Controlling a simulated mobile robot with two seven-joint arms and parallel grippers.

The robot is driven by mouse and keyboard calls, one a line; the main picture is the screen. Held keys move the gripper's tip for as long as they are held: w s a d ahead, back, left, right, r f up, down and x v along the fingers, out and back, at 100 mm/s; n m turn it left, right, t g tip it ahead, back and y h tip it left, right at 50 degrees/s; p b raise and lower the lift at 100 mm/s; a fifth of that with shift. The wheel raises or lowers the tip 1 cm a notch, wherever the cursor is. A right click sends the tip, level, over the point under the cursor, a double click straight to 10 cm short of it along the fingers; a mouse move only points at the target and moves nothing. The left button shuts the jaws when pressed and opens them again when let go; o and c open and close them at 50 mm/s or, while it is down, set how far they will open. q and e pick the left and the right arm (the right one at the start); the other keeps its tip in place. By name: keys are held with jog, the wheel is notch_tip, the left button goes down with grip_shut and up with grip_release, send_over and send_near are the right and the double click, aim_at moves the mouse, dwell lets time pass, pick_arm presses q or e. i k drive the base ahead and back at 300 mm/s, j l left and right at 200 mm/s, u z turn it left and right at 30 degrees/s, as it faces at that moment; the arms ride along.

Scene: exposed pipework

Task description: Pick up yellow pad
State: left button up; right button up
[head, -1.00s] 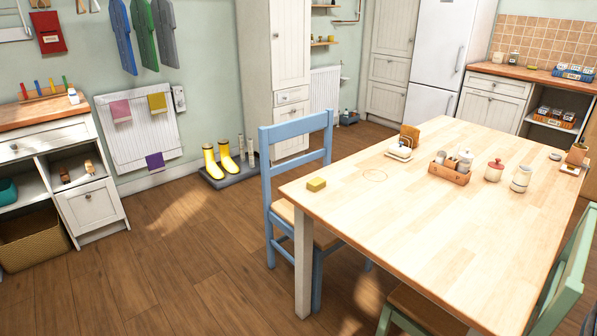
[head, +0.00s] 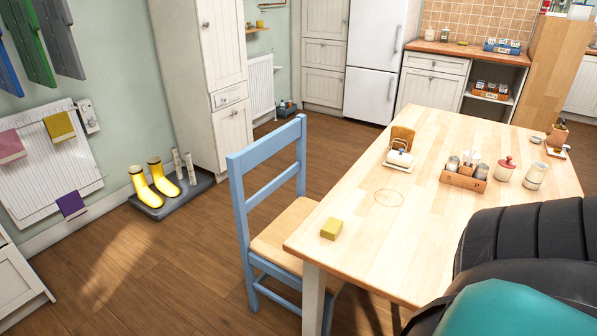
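The yellow pad (head: 331,229) is a small block lying flat on the wooden table (head: 400,238), close to its near left corner. Nothing touches it. Neither of my grippers shows in the head view. A dark ribbed and teal part, which I take to be my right arm, fills the lower right corner and hides the near right part of the table.
A blue chair (head: 272,160) stands at the table's left side. A faint ring mark (head: 388,198), a butter dish (head: 400,159), a wooden caddy (head: 463,178), a red-lidded jar (head: 506,169) and another jar (head: 536,175) lie beyond the pad.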

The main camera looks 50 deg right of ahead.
aim_at(333, 226)
jog(key=i+j+z, duration=0.1)
jog(key=i+z, duration=0.15)
jog(key=i, duration=0.3)
jog(key=i+j+z, duration=0.25)
jog(key=i, duration=0.3)
jog(key=l+z, duration=0.1)
jog(key=z, duration=1.45)
